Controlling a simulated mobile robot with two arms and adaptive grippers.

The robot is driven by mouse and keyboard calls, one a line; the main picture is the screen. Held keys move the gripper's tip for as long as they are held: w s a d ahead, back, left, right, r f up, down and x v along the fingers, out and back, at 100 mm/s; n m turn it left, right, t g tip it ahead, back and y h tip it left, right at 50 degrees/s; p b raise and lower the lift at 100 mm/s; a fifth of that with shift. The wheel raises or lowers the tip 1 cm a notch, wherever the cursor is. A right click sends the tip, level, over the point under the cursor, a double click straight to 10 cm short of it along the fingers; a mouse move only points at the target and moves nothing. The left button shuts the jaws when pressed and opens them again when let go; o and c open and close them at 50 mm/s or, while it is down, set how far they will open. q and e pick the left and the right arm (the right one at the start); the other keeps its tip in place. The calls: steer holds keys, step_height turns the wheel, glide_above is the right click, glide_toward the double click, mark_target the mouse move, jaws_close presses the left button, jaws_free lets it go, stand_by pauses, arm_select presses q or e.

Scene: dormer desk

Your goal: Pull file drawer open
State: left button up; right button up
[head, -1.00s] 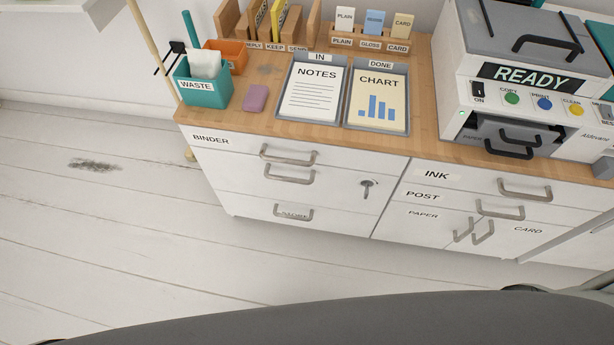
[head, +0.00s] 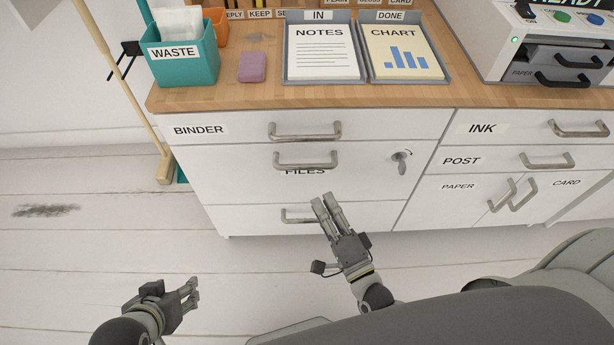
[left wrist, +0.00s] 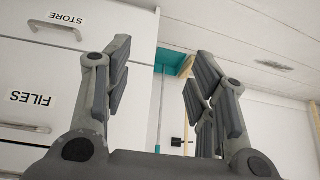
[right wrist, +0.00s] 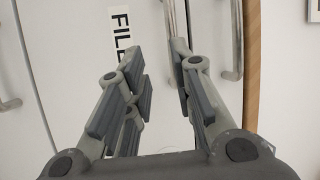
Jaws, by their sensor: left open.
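The white file drawer (head: 345,178) is shut, the middle front of the left stack. Its grey bar handle (head: 305,160) partly covers the FILES label. A key (head: 402,161) sits in the lock at its right. My right gripper (head: 324,200) is open and empty below the handle, apart from it, in front of the bottom drawer. In the right wrist view, the FILES label (right wrist: 121,32) shows sideways, left of the open fingers. My left gripper (head: 193,290) is open and empty, low over the floor at left. Its wrist view shows the FILES label (left wrist: 32,98) upside down.
The BINDER drawer (head: 240,129) is above and the bottom drawer (head: 260,219) below, its handle partly hidden by my right gripper. A broom (head: 125,90) leans at the cabinet's left side. INK and POST drawers (head: 510,160) are at right.

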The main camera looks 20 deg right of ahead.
mark_target(307, 166)
arm_select(q)
steer(key=shift+w+d+r+t+h+b, duration=0.15)
steer(key=shift+w+d+r+t+b, duration=0.1)
steer(key=shift+w+r+t, duration=0.35)
steer(key=shift+w+d+r+t+h+b, duration=0.15)
steer(key=shift+w+d+r+t, duration=0.2)
steer(key=shift+w+r, duration=0.45)
steer(key=shift+w+d+r+t+h+b, duration=0.1)
steer(key=shift+w+d+r+t+b, duration=0.1)
steer(key=shift+w+r+t, duration=0.45)
arm_select(e)
steer(key=shift+m+t, duration=0.3)
steer(key=shift+m, duration=0.2)
steer(key=shift+r+x, duration=0.2)
steer(key=shift+x, duration=1.65)
steer(key=shift+r+x, duration=0.2)
steer(key=shift+x, duration=1.65)
steer(key=shift+r+x, duration=0.2)
steer(key=shift+x, duration=1.6)
arm_select(q)
steer(key=shift+w+f, duration=0.1)
arm_select(e)
steer(key=shift+d, duration=0.15)
jaws_close()
